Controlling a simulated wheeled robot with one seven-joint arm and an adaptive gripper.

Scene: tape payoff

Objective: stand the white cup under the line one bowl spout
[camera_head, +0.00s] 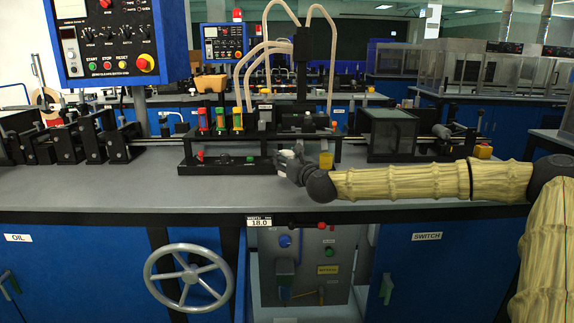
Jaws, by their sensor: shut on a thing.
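My gripper (287,162) is at the end of my arm, which reaches in from the right over the front of the bench. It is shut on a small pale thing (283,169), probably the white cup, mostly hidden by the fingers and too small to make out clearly. The gripper is just in front of the black machine frame (225,168). Pale curved tubes (242,85) rise and bend around a black post behind it. I cannot tell which part is the line one bowl spout.
A yellow block (326,160) stands right of my gripper. A dark clear-sided box (392,133) stands further right. Black rollers (65,140) and a blue control panel (115,40) are at left. The bench front (120,190) is clear. A handwheel (190,278) sticks out below.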

